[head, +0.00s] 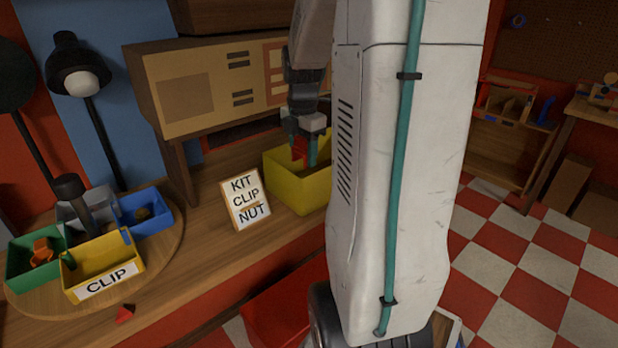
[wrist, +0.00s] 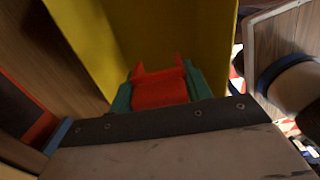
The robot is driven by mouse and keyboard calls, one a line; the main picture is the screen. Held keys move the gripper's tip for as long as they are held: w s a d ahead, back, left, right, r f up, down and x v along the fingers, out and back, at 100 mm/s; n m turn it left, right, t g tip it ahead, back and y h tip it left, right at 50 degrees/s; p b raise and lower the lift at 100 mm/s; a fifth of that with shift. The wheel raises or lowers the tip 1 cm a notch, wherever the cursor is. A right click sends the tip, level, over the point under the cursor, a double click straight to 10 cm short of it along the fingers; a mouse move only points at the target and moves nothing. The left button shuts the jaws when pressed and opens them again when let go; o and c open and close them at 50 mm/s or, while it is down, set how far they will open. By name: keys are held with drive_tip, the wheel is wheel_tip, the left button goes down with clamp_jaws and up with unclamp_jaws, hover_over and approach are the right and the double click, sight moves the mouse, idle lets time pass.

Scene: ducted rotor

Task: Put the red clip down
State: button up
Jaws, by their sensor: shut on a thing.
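My gripper (head: 306,150) has teal fingers and is shut on the red clip (head: 299,148). In the wrist view the red clip (wrist: 160,87) sits between the two teal fingers, its two prongs pointing away from my gripper. Beyond it is the yellow wall of a bin. In the head view my gripper points down at the opening of this large yellow bin (head: 298,193), which stands on the wooden bench. My own arm column hides the bin's right side. I cannot tell whether the clip touches the bin.
A sign (head: 246,202) reading KIT, CLIP, NUT stands left of the bin. A round wooden turntable (head: 165,252) carries several small bins, including a yellow one labelled CLIP (head: 104,279). A lamp (head: 77,75) stands behind.

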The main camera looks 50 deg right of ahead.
drive_tip(key=shift+a+f, duration=0.1)
drive_tip(key=shift+f, duration=3.45)
drive_tip(key=shift+f, duration=0.5)
drive_tip(key=shift+f, duration=0.1)
drive_tip(key=o, duration=0.9)
drive_tip(key=shift+o, duration=0.2)
